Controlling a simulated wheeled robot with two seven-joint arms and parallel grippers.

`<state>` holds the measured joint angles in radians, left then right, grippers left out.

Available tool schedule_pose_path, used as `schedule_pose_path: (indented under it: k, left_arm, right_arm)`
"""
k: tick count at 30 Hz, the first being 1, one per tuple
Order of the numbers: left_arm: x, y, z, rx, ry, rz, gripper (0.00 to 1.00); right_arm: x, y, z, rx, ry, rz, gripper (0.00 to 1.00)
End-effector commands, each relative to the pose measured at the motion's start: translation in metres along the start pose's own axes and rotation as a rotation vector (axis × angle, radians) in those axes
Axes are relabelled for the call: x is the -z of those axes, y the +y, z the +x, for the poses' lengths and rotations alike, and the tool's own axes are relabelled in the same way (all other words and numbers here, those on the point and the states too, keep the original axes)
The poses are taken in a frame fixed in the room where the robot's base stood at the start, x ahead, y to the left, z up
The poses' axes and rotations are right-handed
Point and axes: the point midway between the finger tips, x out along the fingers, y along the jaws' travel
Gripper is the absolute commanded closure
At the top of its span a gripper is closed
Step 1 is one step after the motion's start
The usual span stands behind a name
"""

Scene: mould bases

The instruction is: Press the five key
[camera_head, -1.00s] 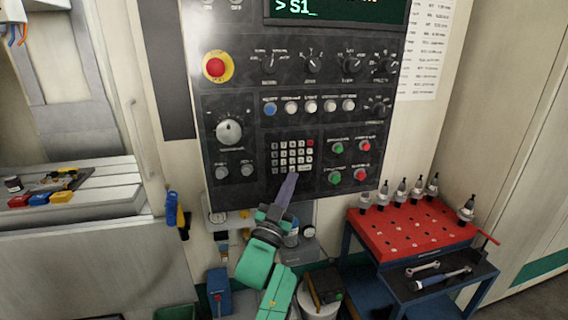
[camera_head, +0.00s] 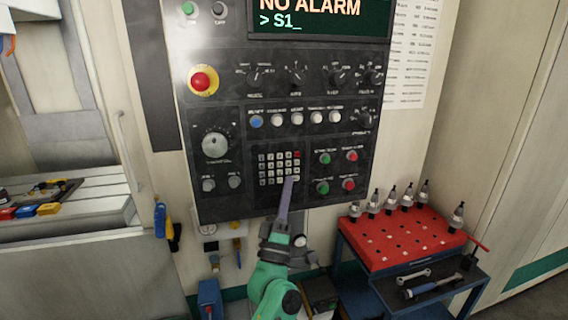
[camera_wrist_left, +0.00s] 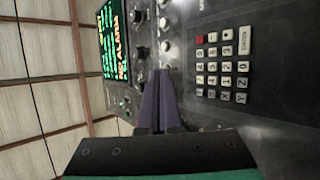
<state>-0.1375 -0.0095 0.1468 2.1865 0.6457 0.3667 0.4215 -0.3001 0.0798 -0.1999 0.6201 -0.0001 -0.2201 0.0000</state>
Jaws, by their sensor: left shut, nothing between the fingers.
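The keypad (camera_head: 266,169) is a small block of pale keys with one red key, low on the dark control panel. My left gripper (camera_head: 289,179) is shut and empty; its slim purple fingers point up from below and overlap the keypad's lower right in the head view. Contact with a key cannot be told. In the left wrist view the keypad (camera_wrist_left: 220,66) appears turned sideways, to the right of the shut fingertips (camera_wrist_left: 160,73). Its key labels are small; I cannot surely pick out the five key. The screen (camera_head: 330,20) reads "NO ALARM" and "> S1_". My right gripper is not in view.
A red emergency button (camera_head: 201,81) and several knobs sit above and left. Green and red buttons (camera_head: 323,187) lie close right of the keypad. A red tool cart (camera_head: 400,240) stands lower right, with tool holders on it. The space before the panel is clear.

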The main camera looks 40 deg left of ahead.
Motion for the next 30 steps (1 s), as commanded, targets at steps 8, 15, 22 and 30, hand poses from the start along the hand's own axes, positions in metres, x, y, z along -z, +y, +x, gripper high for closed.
schedule_pose_path:
  k: [8,15,22,30]
  left_arm:
    - [-0.005,-0.002,-0.007,0.047,0.089,-0.457,1.00]
    - [-0.005,-0.002,-0.007,0.051,0.092,-0.472,1.00]
    - [-0.004,-0.009,-0.001,0.048,0.090,-0.467,1.00]
    - [0.007,-0.038,0.022,0.048,0.090,-0.466,1.00]
  right_arm:
    - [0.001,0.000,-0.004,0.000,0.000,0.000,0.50]
    - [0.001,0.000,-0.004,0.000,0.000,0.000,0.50]
    - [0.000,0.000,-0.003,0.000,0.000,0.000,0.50]
    - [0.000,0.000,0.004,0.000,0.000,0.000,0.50]
